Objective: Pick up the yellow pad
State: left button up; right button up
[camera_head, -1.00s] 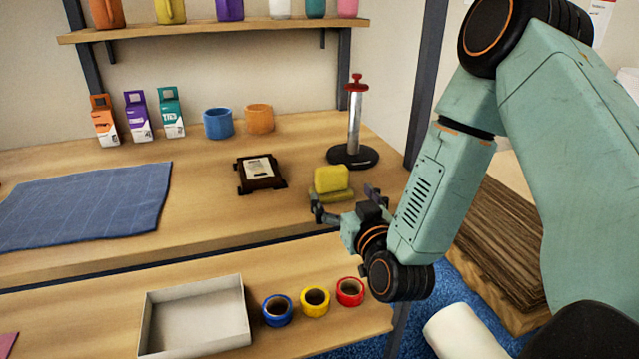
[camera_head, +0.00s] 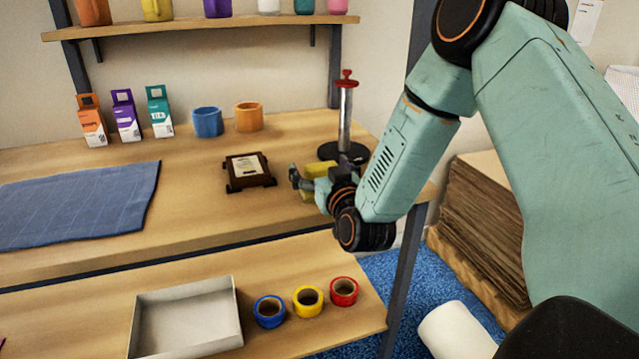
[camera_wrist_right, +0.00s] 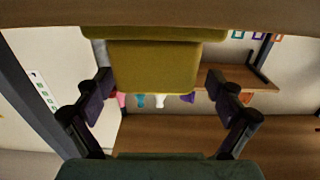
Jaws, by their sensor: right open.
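The yellow pad (camera_head: 316,170) stands on the upper table in front of the red-topped stand, on a flatter olive-yellow piece. In the head view my right gripper largely hides it. In the right wrist view the pad (camera_wrist_right: 152,68) shows between the fingers, wide side facing the camera, with the flat piece (camera_wrist_right: 155,34) at its far edge. My right gripper (camera_head: 313,182) is open around the pad's sides. In the wrist view its fingers (camera_wrist_right: 163,95) show a gap on each side of the pad. My left gripper is not in view.
The stand with a red top (camera_head: 345,120) rises close behind. Blue (camera_head: 208,122) and orange (camera_head: 249,117) mugs stand farther back. A tray (camera_head: 187,353) and several tape rolls (camera_head: 308,301) sit on the lower shelf.

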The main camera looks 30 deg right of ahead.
aim_at(322, 165)
jog(key=shift+s+d, duration=0.2)
jog(key=shift+d, duration=0.15)
jog(key=shift+c, duration=1.2)
jog(key=shift+w+a, duration=0.15)
jog(key=shift+a, duration=0.1)
jog(key=c, duration=0.4)
jog(key=shift+d, duration=0.2)
jog(key=c, duration=0.6)
jog(key=shift+a, duration=0.1)
jog(key=shift+r, duration=0.15)
notch_tip(322, 165, up, 10)
jog(key=p, duration=0.3)
